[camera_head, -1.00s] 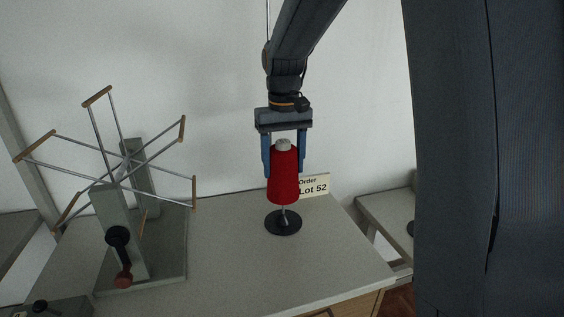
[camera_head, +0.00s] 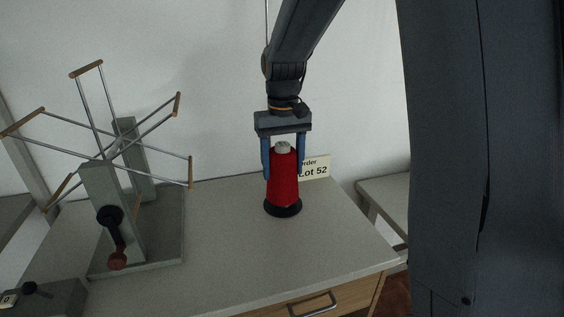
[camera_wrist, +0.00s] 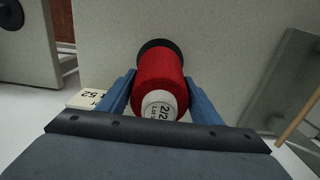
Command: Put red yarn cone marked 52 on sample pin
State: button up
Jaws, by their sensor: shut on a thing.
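The red yarn cone (camera_head: 283,178) stands upright over the black round base (camera_head: 283,212) of the sample pin on the table, in the head view. Its lower end is at the base, and the pin's rod is hidden inside it. My gripper (camera_head: 284,172) points down, with its blue fingers on both sides of the cone, shut on it. In the wrist view the red cone (camera_wrist: 160,80) sits between the fingers (camera_wrist: 160,98). Its pale top has print that is only partly readable. The dark base (camera_wrist: 158,44) shows behind it.
A sign reading "Order Lot 52" (camera_head: 314,168) stands just behind the cone, to the right. A yarn winder with spokes (camera_head: 112,165) stands at the left of the table (camera_head: 235,250). The table's front middle is clear. A second table (camera_head: 385,195) is at the right.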

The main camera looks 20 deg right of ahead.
aim_at(283, 145)
jog(key=shift+f, duration=0.6)
dwell(0.7)
jog(key=o, duration=1.3)
notch_tip(283, 145, up, 8)
jog(key=shift+f+b, duration=0.1)
jog(key=shift+b, duration=0.6)
